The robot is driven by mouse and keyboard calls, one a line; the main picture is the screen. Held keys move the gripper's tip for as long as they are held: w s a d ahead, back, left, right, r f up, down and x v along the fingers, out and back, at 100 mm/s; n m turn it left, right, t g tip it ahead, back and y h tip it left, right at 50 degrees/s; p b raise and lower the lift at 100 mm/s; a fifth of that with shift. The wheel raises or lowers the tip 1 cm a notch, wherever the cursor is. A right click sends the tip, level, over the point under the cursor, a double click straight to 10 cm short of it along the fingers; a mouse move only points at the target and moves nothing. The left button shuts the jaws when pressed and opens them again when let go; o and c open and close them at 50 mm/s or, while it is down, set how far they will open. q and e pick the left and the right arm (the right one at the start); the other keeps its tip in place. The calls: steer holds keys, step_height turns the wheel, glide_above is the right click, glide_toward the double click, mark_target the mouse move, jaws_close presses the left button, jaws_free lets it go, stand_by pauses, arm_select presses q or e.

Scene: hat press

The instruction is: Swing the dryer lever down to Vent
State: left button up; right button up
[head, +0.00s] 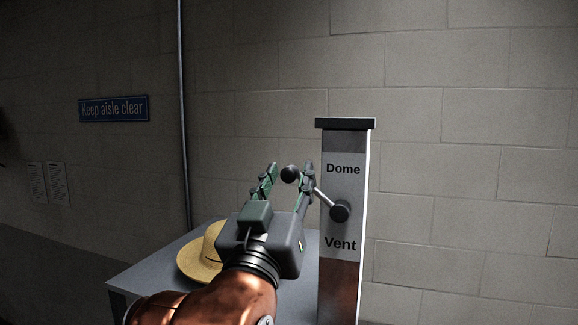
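The dryer lever has a black ball knob (290,174) and a thin metal rod (325,197). The rod runs up and to the left from a dark round pivot (340,211) on an upright post (343,185). The post is marked "Dome" above and "Vent" below; the knob is about level with "Dome". My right gripper (284,182) is open, with its fingers pointing up and away. The knob shows between the fingertips, close to the right finger, which hides part of the rod. I cannot tell whether they touch. My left gripper is not in view.
A grey table (150,272) stands left of and behind the post. A straw hat (198,257) lies on it, partly hidden by my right gripper. A thin vertical pipe (183,120) and a blue "Keep aisle clear" sign (113,109) are on the left. A block wall closes the back.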

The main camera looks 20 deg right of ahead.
steer(key=shift+w+d+r, duration=0.1)
steer(key=shift+w+r, duration=0.05)
steer(key=shift+w, duration=0.05)
steer(key=shift+s, duration=0.1)
steer(key=shift+c, duration=0.4)
jaws_close()
